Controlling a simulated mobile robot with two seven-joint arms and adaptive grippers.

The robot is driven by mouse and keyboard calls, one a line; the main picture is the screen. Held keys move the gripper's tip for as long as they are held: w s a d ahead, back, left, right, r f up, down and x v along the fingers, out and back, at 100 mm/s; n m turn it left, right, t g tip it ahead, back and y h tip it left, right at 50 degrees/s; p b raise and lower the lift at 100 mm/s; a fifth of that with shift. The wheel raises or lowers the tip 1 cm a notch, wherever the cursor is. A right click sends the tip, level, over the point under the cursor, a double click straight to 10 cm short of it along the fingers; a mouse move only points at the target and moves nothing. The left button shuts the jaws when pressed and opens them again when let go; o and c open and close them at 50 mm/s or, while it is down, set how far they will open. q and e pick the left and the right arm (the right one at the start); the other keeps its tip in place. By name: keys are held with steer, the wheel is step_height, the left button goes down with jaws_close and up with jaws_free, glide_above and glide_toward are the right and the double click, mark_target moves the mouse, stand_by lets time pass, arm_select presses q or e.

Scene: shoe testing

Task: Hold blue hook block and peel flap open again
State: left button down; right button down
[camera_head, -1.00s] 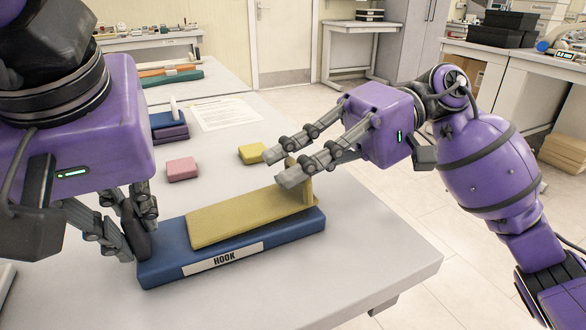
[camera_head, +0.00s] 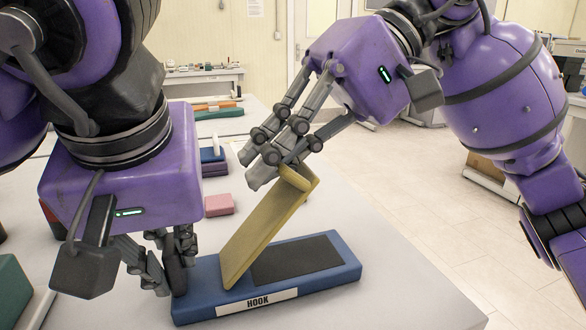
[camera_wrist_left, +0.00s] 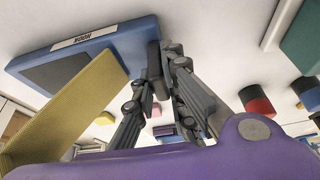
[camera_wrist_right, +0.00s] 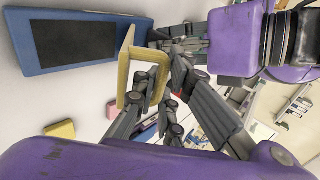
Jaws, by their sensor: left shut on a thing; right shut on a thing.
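The blue hook block (camera_head: 330,283) lies on the table with its HOOK label facing front and a dark pad (camera_head: 297,258) bare on its top right. My left gripper (camera_head: 172,272) is shut on the dark post at the block's left end; the post also shows in the left wrist view (camera_wrist_left: 154,62). The yellow flap (camera_head: 262,225) is tilted steeply up, its lower edge still at the block's left part. My right gripper (camera_head: 268,165) is shut on the tab at the flap's upper end. The flap also shows in the right wrist view (camera_wrist_right: 127,75).
A pink block (camera_head: 219,205) and a blue and purple stack (camera_head: 213,163) lie behind on the table. A green block (camera_head: 14,292) is at the left edge. The table (camera_head: 400,290) is clear to the right of the hook block.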

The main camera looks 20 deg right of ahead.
steer(key=shift+a+r, duration=0.35)
steer(key=shift+a, duration=0.3)
steer(key=shift+a+r, duration=0.3)
steer(key=shift+a, duration=0.35)
steer(key=c, duration=2.1)
jaws_free()
steer(key=shift+d, duration=0.1)
steer(key=v, duration=1.2)
